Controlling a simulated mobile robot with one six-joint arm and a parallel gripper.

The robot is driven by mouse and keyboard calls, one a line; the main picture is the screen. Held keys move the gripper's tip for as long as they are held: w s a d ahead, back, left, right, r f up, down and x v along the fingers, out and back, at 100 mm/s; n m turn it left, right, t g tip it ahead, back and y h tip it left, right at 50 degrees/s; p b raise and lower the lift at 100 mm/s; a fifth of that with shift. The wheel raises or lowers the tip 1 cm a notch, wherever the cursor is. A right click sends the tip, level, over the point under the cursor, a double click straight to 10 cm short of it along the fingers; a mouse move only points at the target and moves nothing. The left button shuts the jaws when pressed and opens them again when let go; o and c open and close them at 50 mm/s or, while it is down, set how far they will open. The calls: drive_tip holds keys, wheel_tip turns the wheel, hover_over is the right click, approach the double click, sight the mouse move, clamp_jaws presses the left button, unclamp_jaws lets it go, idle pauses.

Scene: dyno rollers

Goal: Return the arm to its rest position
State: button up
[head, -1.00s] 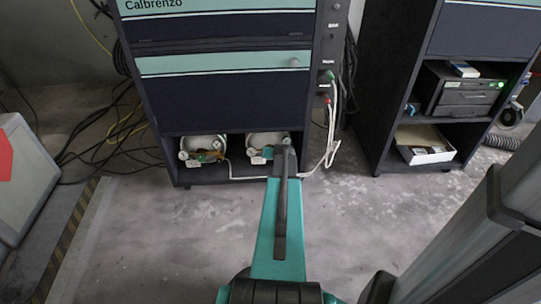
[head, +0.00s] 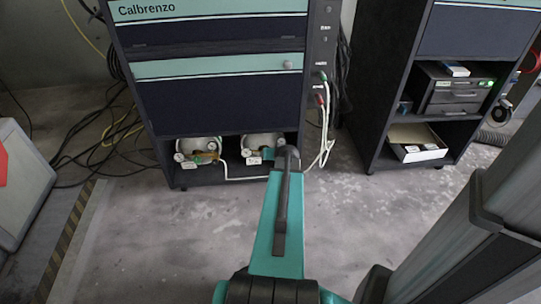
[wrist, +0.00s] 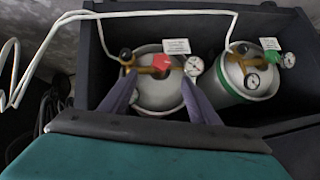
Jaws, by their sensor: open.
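My arm (head: 277,225), teal with a dark bar along it, reaches forward over the floor to the low open bay of the Calbrenzo cabinet (head: 217,98). My gripper (wrist: 159,84) is open in the wrist view, with two purple fingers apart. In that view the fingers lie over the white cylinder with the red valve knob (wrist: 161,61). Nothing shows clamped between them; whether they touch it I cannot tell. A second cylinder with a green collar (wrist: 252,82) stands beside it. In the head view my gripper is hidden by the arm.
White hoses (head: 327,135) run from the cabinet's right side to the bay. A dark shelf unit (head: 392,65) with a cardboard box (head: 417,139) stands at right. Cables (head: 85,160) lie on the floor at left. The grey floor (head: 160,240) before the cabinet is clear.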

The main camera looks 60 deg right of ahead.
drive_tip(key=shift+s+a+r, duration=0.15)
drive_tip(key=shift+s+r, duration=0.05)
idle(0.5)
